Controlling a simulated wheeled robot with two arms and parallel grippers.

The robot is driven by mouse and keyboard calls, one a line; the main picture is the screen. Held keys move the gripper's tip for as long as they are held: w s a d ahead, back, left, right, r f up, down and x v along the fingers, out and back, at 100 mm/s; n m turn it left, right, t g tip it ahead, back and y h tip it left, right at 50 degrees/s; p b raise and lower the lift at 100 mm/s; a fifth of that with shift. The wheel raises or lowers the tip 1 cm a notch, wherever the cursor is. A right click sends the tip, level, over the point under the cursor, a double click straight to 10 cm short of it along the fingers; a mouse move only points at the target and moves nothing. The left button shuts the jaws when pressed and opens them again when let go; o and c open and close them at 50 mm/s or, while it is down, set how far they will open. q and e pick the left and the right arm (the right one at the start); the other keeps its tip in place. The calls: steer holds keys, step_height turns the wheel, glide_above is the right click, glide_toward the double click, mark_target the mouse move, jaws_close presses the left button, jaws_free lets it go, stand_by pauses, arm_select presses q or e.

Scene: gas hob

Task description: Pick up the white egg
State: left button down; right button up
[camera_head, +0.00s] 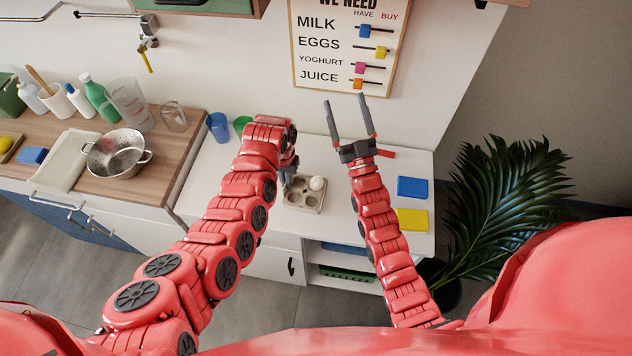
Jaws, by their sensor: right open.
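The white egg (318,184) sits in the back right cup of a small beige egg tray (303,208) on the white counter. The other visible cups look empty. My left gripper (287,177) points down at the tray's left back side, just left of the egg. It is partly hidden by my arm, and I cannot tell whether its jaws are open or shut. My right gripper (348,117) is open and empty. It is raised to the right of the egg, its two fingers pointing toward the wall, clear of the egg.
A blue cup (218,126) and a green cup (242,124) stand at the counter's back left. A blue block (412,187) and a yellow block (412,219) lie on the right. A metal colander (117,155) and bottles stand on the wooden counter. A plant (505,190) is beyond the right edge.

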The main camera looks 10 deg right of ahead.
steer(key=w+a+f+g, duration=0.3)
steer(key=w+f+g, duration=0.3)
steer(key=w+f, duration=0.15)
steer(key=n+g+h, duration=0.3)
steer(key=g, duration=1.4)
glide_toward(317, 179)
steer(key=f, duration=0.7)
steer(key=w+f, duration=0.1)
steer(key=f, duration=0.2)
steer(key=shift+a+f, duration=0.2)
steer(key=shift+a, duration=0.1)
steer(key=c, duration=0.9)
